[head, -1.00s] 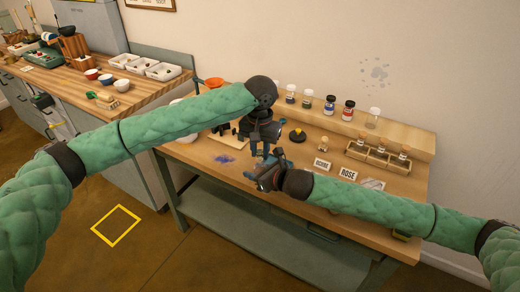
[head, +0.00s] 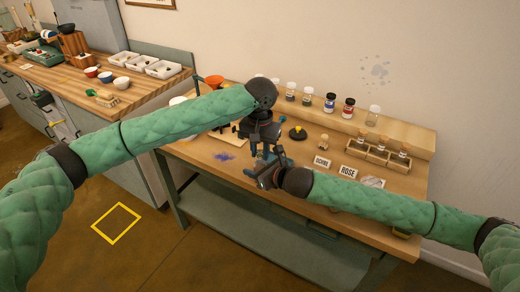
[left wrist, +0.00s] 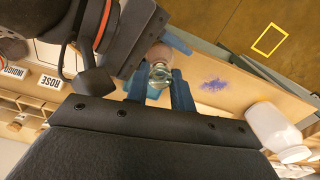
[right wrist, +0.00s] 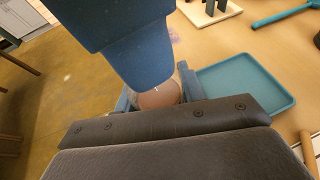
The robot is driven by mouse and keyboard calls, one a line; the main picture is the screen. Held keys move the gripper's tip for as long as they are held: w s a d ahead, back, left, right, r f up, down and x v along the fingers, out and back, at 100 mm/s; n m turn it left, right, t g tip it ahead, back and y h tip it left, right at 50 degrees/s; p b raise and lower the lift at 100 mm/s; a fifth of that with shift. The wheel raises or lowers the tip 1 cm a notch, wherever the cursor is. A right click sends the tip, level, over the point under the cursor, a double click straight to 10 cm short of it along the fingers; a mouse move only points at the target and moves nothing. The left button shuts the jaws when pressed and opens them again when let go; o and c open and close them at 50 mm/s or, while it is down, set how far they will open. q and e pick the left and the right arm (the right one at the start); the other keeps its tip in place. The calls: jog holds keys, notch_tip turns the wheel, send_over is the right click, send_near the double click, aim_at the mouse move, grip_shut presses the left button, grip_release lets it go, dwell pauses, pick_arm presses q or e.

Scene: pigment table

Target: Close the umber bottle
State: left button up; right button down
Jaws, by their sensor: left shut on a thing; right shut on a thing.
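My left gripper (head: 264,150) reaches down from above and meets my right gripper (head: 262,174) over the front of the table. In the left wrist view a clear, glassy rounded piece (left wrist: 160,74), apparently the stopper, sits between the left gripper's blue fingers. Reddish brown shows just beyond it, at my right gripper. In the right wrist view the right gripper is shut around a glass bottle with brown contents (right wrist: 160,96), apparently the umber bottle. A blue left finger (right wrist: 125,50) covers part of it. I cannot tell whether stopper and bottle touch.
A wooden rack (head: 376,158) holds small bottles; jars line the back shelf (head: 400,132). A teal tray (right wrist: 245,88) lies below my grippers. A blue-purple powder stain (head: 224,156) marks the tabletop.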

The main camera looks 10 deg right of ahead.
pick_arm(q)
jog(key=shift+f, duration=0.1)
jog(key=o, duration=1)
notch_tip(320, 180, up, 12)
jog(key=shift+w, duration=0.1)
dwell(0.4)
